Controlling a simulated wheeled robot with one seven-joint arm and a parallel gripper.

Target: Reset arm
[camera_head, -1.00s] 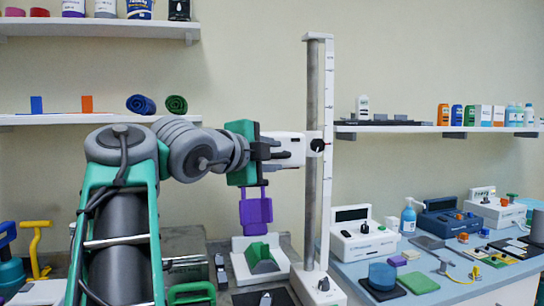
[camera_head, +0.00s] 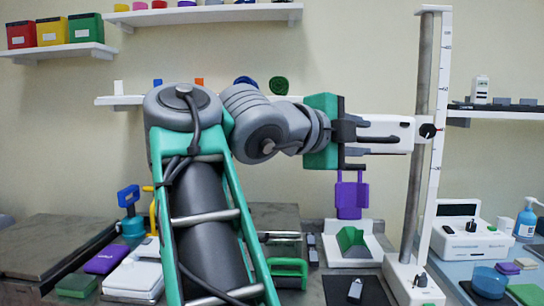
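My arm reaches from the lower left to my gripper (camera_head: 352,133), which has a teal body and dark fingers. The fingers point right and overlap the left part of a white horizontal head-piece (camera_head: 385,124) on a tall measuring column (camera_head: 418,170). Whether they touch or grasp it cannot be told. A purple bracket-like piece (camera_head: 351,198) hangs just below my gripper; how it is held up is unclear.
Below are a white tray with a green wedge (camera_head: 351,243) and a grey bench (camera_head: 48,252) at left. A blue table at right bears a white device (camera_head: 470,238), a spray bottle (camera_head: 527,218) and a blue bowl (camera_head: 488,281). Wall shelves (camera_head: 215,14) hang behind.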

